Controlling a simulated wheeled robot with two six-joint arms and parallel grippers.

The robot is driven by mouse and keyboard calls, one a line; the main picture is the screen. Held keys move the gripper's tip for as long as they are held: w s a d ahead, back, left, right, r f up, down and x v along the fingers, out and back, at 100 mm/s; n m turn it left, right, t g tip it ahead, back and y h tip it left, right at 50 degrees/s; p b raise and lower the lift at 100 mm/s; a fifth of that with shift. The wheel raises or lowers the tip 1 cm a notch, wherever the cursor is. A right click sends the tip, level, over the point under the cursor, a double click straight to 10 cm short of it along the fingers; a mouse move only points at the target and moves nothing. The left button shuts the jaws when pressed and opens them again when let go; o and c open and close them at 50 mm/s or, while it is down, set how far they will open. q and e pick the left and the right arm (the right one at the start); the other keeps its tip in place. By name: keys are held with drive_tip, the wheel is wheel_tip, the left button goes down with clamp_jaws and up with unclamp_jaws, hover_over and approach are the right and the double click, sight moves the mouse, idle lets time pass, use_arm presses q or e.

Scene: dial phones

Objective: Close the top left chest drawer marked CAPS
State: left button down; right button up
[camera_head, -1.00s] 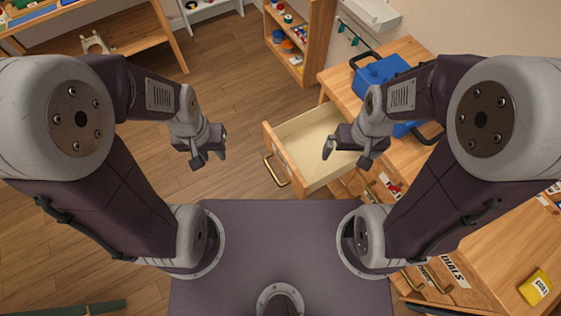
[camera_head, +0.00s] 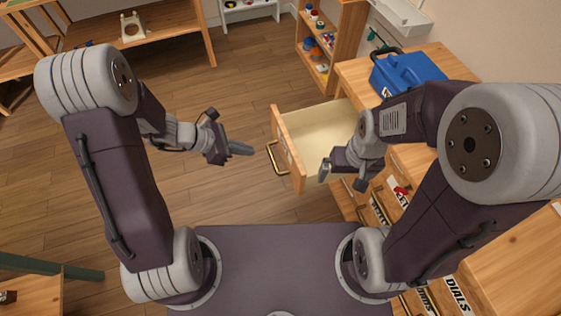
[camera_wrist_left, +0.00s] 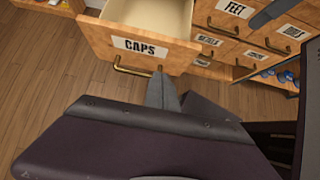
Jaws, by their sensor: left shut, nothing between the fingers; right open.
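The drawer marked CAPS (camera_head: 311,151) stands pulled out from the wooden chest, and its inside looks empty. In the left wrist view its front with the CAPS label (camera_wrist_left: 140,47) and brass handle (camera_wrist_left: 133,68) faces me. My left gripper (camera_head: 241,148) is shut and empty, a little to the left of the drawer front in the head view. In the left wrist view its fingertips (camera_wrist_left: 161,78) appear close below the handle; I cannot tell whether they touch. My right gripper (camera_head: 325,170) is open over the drawer's near right side and hides part of it.
A blue toolbox (camera_head: 406,75) sits on the chest top. Other drawers of the chest, such as FEET (camera_wrist_left: 235,9), look shut. A wooden shelf (camera_head: 329,45) with small coloured items stands behind. The floor left of the drawer is clear.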

sight(291, 154)
use_arm(q)
drive_tip(key=b+x, duration=0.1)
drive_tip(key=x, duration=0.3)
drive_tip(key=d+r+b+x, duration=0.1)
drive_tip(key=x, duration=0.3)
drive_tip(key=d+r+x, duration=0.1)
drive_tip(key=x, duration=0.3)
drive_tip(key=shift+w+b, duration=0.1)
drive_tip(key=shift+b, duration=0.3)
drive_tip(key=shift+w+d, duration=0.15)
drive_tip(key=shift+d, duration=0.3)
use_arm(e)
drive_tip(key=f, duration=0.2)
drive_tip(key=shift+s+d+f, duration=0.15)
drive_tip(key=shift+s+f, duration=0.05)
drive_tip(key=shift+f, duration=0.15)
